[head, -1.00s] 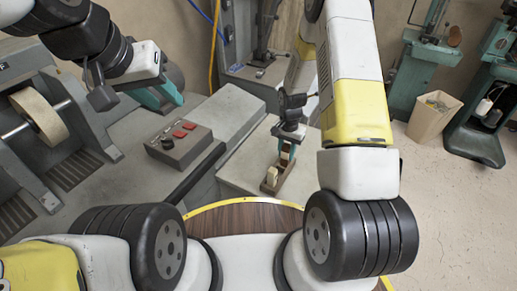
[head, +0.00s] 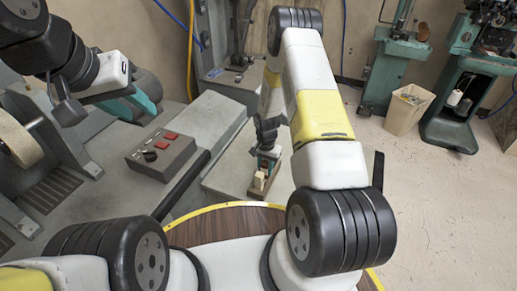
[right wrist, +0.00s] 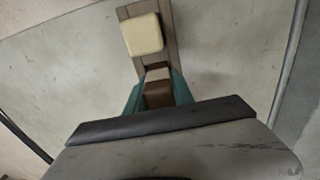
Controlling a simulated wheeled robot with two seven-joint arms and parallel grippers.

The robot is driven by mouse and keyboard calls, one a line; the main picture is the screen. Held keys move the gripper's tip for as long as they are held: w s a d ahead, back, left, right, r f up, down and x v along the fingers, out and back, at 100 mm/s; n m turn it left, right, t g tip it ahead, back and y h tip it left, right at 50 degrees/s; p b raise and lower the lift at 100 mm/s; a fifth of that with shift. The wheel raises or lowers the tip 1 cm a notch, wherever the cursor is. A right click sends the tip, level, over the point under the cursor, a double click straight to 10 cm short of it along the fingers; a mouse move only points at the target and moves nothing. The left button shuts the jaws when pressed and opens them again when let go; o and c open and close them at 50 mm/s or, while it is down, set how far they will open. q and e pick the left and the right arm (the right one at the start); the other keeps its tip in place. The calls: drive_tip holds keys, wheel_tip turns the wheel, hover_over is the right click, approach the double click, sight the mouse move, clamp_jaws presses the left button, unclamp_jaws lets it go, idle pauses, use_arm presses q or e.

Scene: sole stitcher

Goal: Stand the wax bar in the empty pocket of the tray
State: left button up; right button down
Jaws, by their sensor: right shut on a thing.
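The brown tray (head: 259,193) lies on the grey bench top, and a cream block (head: 259,180) stands in its nearer part. In the right wrist view the tray (right wrist: 127,12) runs up from between the fingers, with the cream block (right wrist: 143,35) on it. My right gripper (head: 267,163) is over the tray's farther part. Its teal fingers (right wrist: 157,90) are shut on the wax bar (right wrist: 158,93), which looks brown with a paler end. The bar's lower end and the pocket are hidden. My left gripper (head: 146,102) hangs far left, away from the tray; its finger gap is unclear.
A grey control box (head: 161,156) with red buttons sits on the machine left of the tray. Grinding machinery (head: 40,150) fills the left side. A beige bin (head: 408,110) and green machines (head: 458,100) stand back right. Bench top around the tray is clear.

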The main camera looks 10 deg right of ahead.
drive_tip(key=c, duration=1.1)
unclamp_jaws()
drive_tip(key=shift+f, duration=0.1)
wheel_tip(320, 180, up, 12)
drive_tip(key=shift+f, duration=0.1)
drive_tip(key=s+r+n+t, duration=0.1)
drive_tip(key=s+r, duration=0.2)
drive_tip(key=r, duration=0.9)
drive_tip(key=s+r+n+t, duration=0.2)
drive_tip(key=s+r, duration=0.1)
drive_tip(key=r, duration=1)
drive_tip(key=s+r+n+t, duration=0.1)
drive_tip(key=s+r, duration=0.3)
drive_tip(key=s, duration=0.2)
drive_tip(key=s+a+r+n+t+y, duration=0.1)
drive_tip(key=s+r+n, duration=0.1)
drive_tip(key=s+r, duration=0.2)
drive_tip(key=s+a+r+n+t+y, duration=0.1)
drive_tip(key=s+r, duration=0.3)
drive_tip(key=s, duration=0.4)
drive_tip(key=shift+s+a+r, duration=0.1)
drive_tip(key=shift+s+r, duration=0.05)
drive_tip(key=shift+r, duration=0.25)
